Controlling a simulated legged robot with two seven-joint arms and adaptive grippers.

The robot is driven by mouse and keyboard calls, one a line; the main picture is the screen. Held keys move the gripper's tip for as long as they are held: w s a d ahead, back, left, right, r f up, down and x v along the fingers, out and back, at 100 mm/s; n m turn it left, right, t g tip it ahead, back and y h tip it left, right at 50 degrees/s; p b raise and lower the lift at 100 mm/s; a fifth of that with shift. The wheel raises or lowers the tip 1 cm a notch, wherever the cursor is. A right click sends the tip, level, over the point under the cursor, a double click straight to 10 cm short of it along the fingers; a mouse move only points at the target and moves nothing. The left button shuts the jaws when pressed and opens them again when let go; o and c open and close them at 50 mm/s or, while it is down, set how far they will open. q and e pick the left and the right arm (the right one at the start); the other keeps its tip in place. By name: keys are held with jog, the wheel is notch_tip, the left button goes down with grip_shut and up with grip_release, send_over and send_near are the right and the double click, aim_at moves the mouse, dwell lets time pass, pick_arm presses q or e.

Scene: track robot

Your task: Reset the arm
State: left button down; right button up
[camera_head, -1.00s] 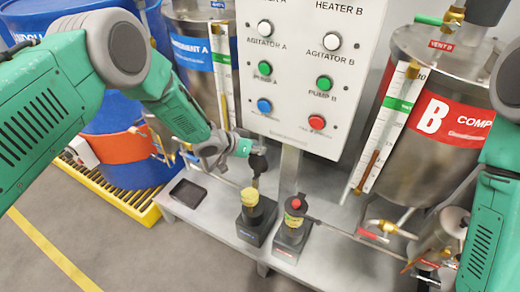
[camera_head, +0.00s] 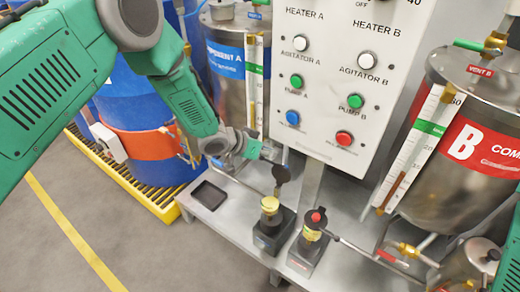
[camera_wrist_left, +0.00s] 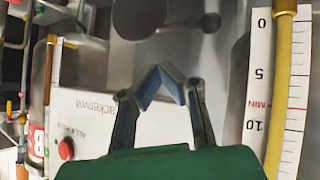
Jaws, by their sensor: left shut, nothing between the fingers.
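My left arm comes in from the left in the head view, green with grey joints, and bends down toward the bench. Its gripper (camera_head: 276,156) is below the control panel's lower left corner, partly hard to make out. In the left wrist view the two blue-grey fingers (camera_wrist_left: 160,78) meet in a point, shut and empty, in front of the white panel. A dark round piece on a short stem (camera_head: 281,174) shows close to the gripper; I cannot tell whether they touch. Of my right arm only a green sliver shows at the right edge; its gripper is out of view.
The control panel (camera_head: 318,132) stands close to the left gripper.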

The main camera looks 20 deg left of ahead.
pick_arm(q)
jog(key=v, duration=0.6)
jog(key=s+a+f+n+g+y, duration=0.1)
jog(key=s+f+n+y, duration=0.1)
jog(key=s+f, duration=0.5)
jog(key=s+a+f+n+g+y, duration=0.15)
jog(key=s+f, duration=0.25)
jog(key=s, duration=0.6)
jog(key=s+a+f+g+y, duration=0.1)
jog(key=s+a, duration=0.3)
jog(key=s, duration=0.6)
jog(key=s+a+n+g+y, duration=0.1)
jog(key=s+a+g+y, duration=0.2)
jog(key=s, duration=0.8)
jog(key=shift+a+f, duration=0.35)
jog(key=shift+w+n, duration=0.2)
jog(key=shift+n, duration=0.05)
